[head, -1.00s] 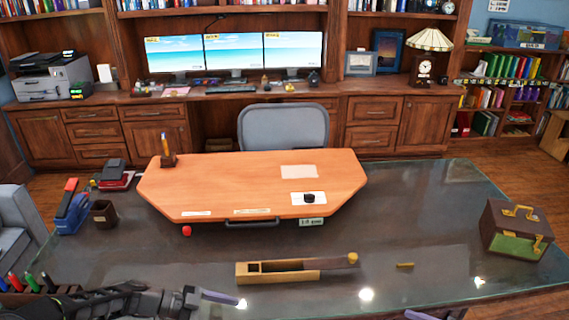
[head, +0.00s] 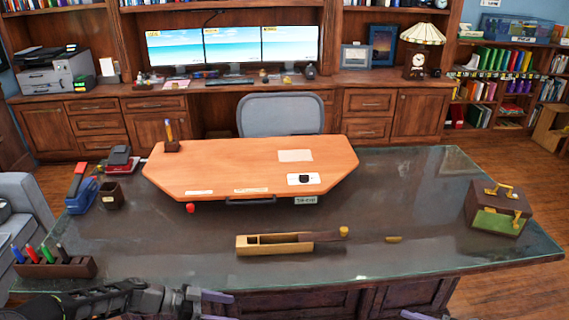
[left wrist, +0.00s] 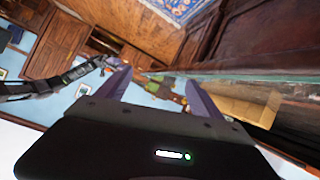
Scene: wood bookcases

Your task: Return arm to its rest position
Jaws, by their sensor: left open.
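My left arm comes in along the bottom left of the head view, low in front of the desk's near edge. My left gripper (head: 212,300) is at its end, its purple fingers just below the glass desk top (head: 380,210). In the left wrist view the left gripper's two purple fingers (left wrist: 158,82) are spread apart with nothing between them. Of my right gripper (head: 418,316), only a purple tip shows at the bottom edge of the head view. Its opening is hidden.
A marker rack (head: 55,268) stands at the left corner, close to my left arm. A brown case (head: 497,213) stands at the right. An orange board (head: 245,165) lies behind.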

